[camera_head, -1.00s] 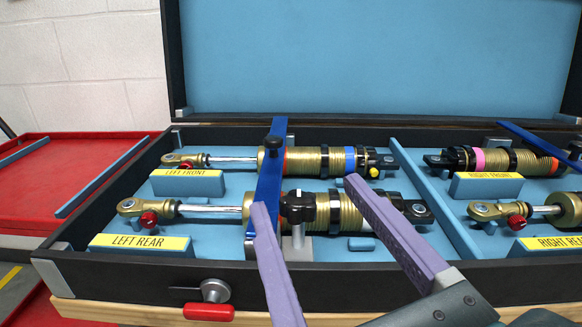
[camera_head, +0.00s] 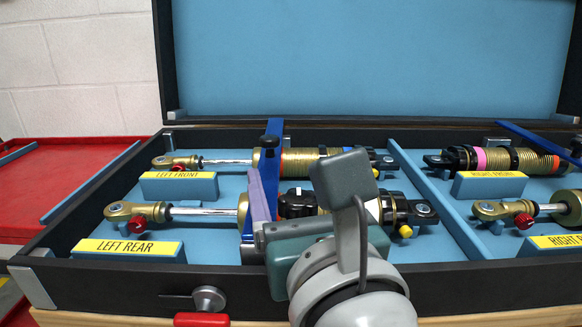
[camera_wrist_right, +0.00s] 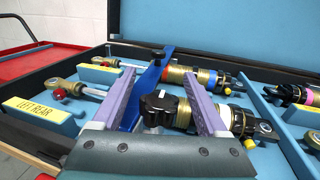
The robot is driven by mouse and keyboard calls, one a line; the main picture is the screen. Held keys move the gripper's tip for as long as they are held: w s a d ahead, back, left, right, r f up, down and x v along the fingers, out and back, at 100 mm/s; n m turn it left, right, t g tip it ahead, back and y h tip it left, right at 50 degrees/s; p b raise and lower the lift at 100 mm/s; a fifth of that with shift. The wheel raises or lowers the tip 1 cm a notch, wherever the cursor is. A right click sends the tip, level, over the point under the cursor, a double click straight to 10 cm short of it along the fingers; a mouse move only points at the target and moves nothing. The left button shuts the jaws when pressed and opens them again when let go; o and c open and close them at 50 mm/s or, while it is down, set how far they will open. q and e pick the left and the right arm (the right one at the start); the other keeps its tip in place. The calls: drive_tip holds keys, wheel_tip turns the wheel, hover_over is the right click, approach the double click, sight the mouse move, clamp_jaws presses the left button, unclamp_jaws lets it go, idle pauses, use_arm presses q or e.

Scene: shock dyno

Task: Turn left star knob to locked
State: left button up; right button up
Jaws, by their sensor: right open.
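The black star knob (camera_head: 297,203) with a white mark stands at the front end of the left blue clamp bar (camera_head: 268,170), over the left rear shock. It also shows in the right wrist view (camera_wrist_right: 160,106). My right gripper (camera_head: 300,185) is open, its far finger hidden by my wrist in the head view. In the right wrist view its two purple fingers (camera_wrist_right: 160,75) stand on either side of the knob with gaps, not closed on it. A smaller black knob (camera_head: 270,141) sits at the bar's back end. My left gripper is not in view.
The open case (camera_head: 80,220) holds gold shocks in blue foam with yellow labels. A blue divider (camera_head: 430,195) separates the right-hand shocks. A red-handled latch (camera_head: 203,318) is on the front wall. A red tray (camera_head: 60,185) lies at left. The lid (camera_head: 370,60) stands behind.

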drive_tip(key=shift+c, duration=0.3)
clamp_jaws()
idle(0.4)
